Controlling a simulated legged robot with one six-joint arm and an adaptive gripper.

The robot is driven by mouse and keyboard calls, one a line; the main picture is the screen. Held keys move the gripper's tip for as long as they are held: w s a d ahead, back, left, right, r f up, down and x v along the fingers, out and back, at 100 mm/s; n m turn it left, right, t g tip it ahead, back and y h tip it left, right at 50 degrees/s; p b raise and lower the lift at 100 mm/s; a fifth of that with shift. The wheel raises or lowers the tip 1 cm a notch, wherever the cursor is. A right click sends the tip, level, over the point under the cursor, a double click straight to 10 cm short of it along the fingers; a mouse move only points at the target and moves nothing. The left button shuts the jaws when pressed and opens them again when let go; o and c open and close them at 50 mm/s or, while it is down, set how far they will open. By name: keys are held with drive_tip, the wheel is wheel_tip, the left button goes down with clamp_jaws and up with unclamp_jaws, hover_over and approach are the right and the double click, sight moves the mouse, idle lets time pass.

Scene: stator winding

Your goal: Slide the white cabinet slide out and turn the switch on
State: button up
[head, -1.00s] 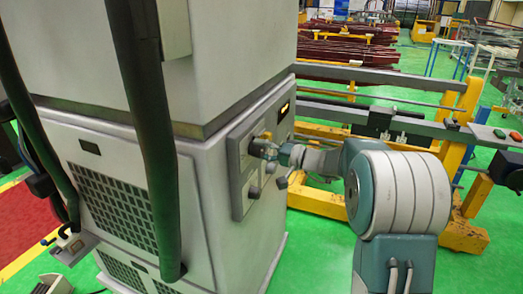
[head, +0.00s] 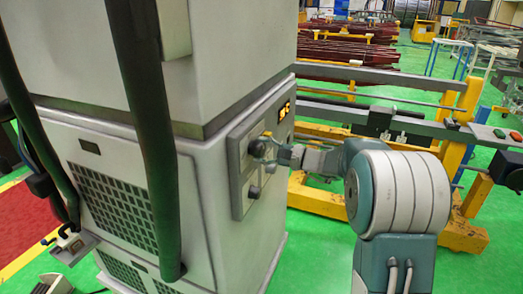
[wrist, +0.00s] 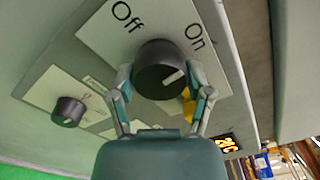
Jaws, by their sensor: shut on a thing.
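The white cabinet (head: 185,180) stands left of my arm, with a grey control panel (head: 240,205) on its right-hand face. My gripper (wrist: 160,74) is shut around the large dark switch knob (wrist: 155,52), one finger on each side; the knob also shows in the head view (head: 257,147). The labels "Off" (wrist: 127,15) and "On" (wrist: 195,36) sit above it. The knob's white mark points right, on the "On" side. A yellow piece (wrist: 188,106) shows behind the right finger. I cannot make out a separate slide.
A smaller dark knob (wrist: 68,111) sits left of the switch. An orange display (head: 284,110) is lit beside the panel. Thick dark hoses (head: 148,140) hang before the cabinet. A yellow-framed rail (head: 440,130) stands behind my arm.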

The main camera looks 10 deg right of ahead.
drive_tip(key=shift+f+m, duration=0.25)
drive_tip(key=shift+m, duration=0.45)
drive_tip(key=o, duration=1)
drive_tip(key=shift+o, duration=0.7)
drive_tip(key=shift+w, duration=0.1)
drive_tip(key=shift+r, duration=0.15)
drive_tip(key=v, duration=1.2)
drive_tip(key=shift+w, duration=0.1)
